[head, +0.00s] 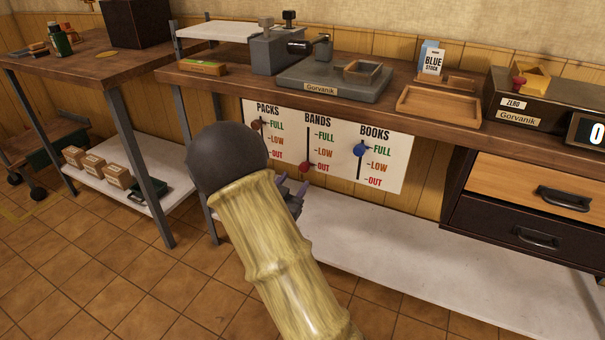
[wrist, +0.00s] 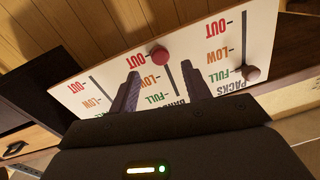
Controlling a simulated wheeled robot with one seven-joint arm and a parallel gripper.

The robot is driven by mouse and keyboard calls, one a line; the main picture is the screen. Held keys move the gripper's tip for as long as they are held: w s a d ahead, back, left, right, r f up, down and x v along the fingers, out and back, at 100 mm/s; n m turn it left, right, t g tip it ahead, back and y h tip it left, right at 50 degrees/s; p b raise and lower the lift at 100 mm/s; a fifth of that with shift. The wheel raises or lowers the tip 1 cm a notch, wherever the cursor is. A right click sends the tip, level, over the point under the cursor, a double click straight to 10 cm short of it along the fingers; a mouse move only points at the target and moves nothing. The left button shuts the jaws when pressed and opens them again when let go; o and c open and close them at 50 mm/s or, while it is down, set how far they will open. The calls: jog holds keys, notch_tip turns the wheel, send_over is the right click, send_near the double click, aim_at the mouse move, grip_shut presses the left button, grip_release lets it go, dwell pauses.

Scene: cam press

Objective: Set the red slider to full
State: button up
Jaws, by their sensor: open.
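The white board (head: 397,165) has vertical slots labelled PACKS, BANDS and BOOKS, each marked FULL at the top, LOW and OUT. The red slider (head: 305,167) is at the OUT mark, at the bottom of the BANDS slot. In the wrist view, which sees the board upside down, the red slider (wrist: 159,55) shows between and just beyond the fingertips. My gripper (wrist: 160,72) is open and empty, in front of the BANDS column. In the head view my gripper (head: 292,190) is partly hidden by my arm. I cannot tell whether a finger touches the slider.
The blue slider (head: 360,149) sits near FULL under BOOKS. The brown slider (head: 257,125) is at FULL under PACKS. The workbench top (head: 440,117) juts out above the board. A white lower shelf (head: 400,240) runs below, and drawers (head: 540,185) stand to the right.

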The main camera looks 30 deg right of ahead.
aim_at(303, 170)
jog(key=b+x, duration=0.1)
jog(key=x, duration=0.6)
grip_shut()
